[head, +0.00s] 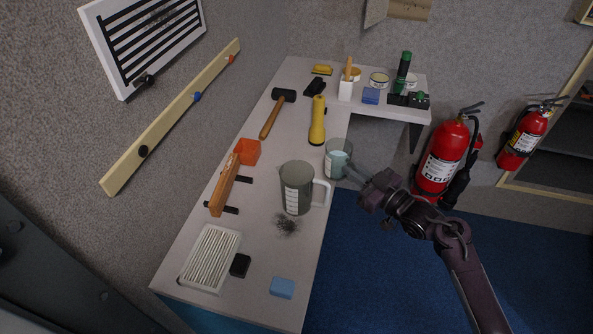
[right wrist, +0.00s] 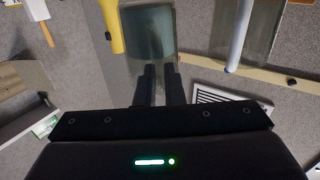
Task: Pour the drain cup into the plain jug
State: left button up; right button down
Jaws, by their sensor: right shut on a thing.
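The drain cup (head: 338,155) is a small see-through grey-blue cup, near the table's right edge in the head view. My right gripper (head: 352,174) is shut on its side; the cup looks about upright. In the right wrist view the cup (right wrist: 148,38) shows just beyond my right gripper's fingers (right wrist: 160,82). The jug (head: 295,190) is grey and see-through with white scale marks and a white handle on its right. It stands upright on the table, left of and nearer than the cup. It also shows in the right wrist view (right wrist: 267,32). My left gripper is out of view.
Near the jug are a dark smudge (head: 286,225), a wooden-handled tool (head: 224,187) and an orange box (head: 247,151). A yellow flashlight (head: 317,125) and a mallet (head: 272,118) lie farther back. A white vent filter (head: 211,258) and blue sponge (head: 283,288) lie in front.

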aim_at(340, 162)
jog(key=shift+s+a+r+n, duration=0.5)
jog(key=shift+n, duration=0.5)
jog(key=shift+s+a+r+n+h, duration=0.2)
jog(key=shift+a+n+h, duration=0.25)
jog(key=shift+n, duration=0.25)
jog(key=shift+s+a+r+n+p, duration=0.3)
jog(key=shift+r+n+p, duration=0.2)
jog(key=shift+r, duration=0.2)
jog(key=shift+s+a+r+n+p, duration=0.2)
jog(key=shift+a+r+n+p, duration=0.15)
jog(key=shift+r+n+p, duration=0.25)
jog(key=shift+s+a+r+n+p, duration=0.3)
jog(key=shift+r+n+p, duration=0.1)
jog(key=shift+r, duration=0.35)
jog(key=shift+a+r, duration=0.2)
jog(key=shift+s+a+r+n+h, duration=0.15)
jog(key=shift+r+n+h, duration=0.2)
jog(key=shift+n, duration=0.45)
jog(key=shift+f+n+t+b, duration=0.35)
jog(key=shift+n+b, duration=0.35)
jog(key=shift+b, duration=0.25)
jog(key=shift+s+a+r+n+t+h+b, duration=0.1)
jog(key=shift+r+n+t+h+b, duration=0.2)
jog(key=shift+n, duration=0.3)
dwell(0.5)
jog(key=shift+f+n+b, duration=0.2)
jog(key=shift+n+b, duration=0.1)
jog(key=shift+b, duration=0.15)
dwell(0.8)
